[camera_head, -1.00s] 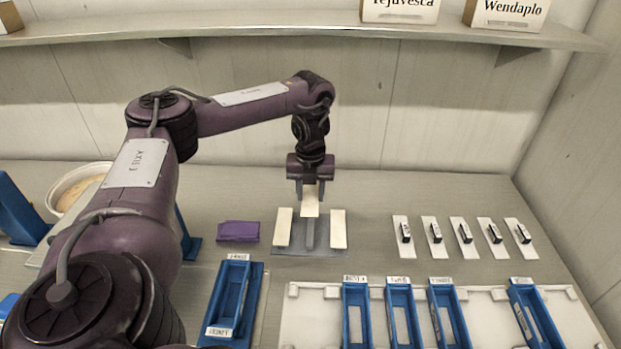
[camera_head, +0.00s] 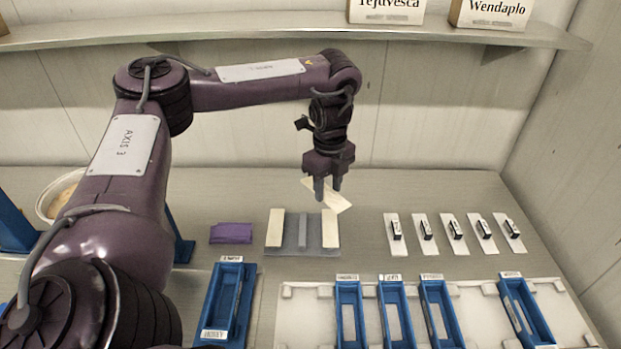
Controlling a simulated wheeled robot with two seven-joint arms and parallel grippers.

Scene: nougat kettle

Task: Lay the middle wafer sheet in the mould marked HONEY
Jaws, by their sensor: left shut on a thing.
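My left gripper (camera_head: 328,187) is shut on a cream wafer sheet (camera_head: 341,202), which it holds tilted above the grey wafer stand (camera_head: 303,250). The stand carries a left wafer sheet (camera_head: 276,228) and a right wafer sheet (camera_head: 330,229); its raised middle strip is bare. Blue moulds with small white labels stand in front: one apart at the left (camera_head: 222,300), and others at the right (camera_head: 350,315), (camera_head: 397,315), (camera_head: 442,315) and (camera_head: 525,315). The labels are too small to read surely, so I cannot tell which says HONEY. My right gripper is out of view.
A white tray (camera_head: 300,318) lies under the right-hand moulds. Several white strips with dark pieces (camera_head: 425,234) lie behind it. A purple folded cloth (camera_head: 231,233) is left of the stand. A bowl (camera_head: 60,195) is partly behind my left arm. A shelf with boxes (camera_head: 387,10) runs above.

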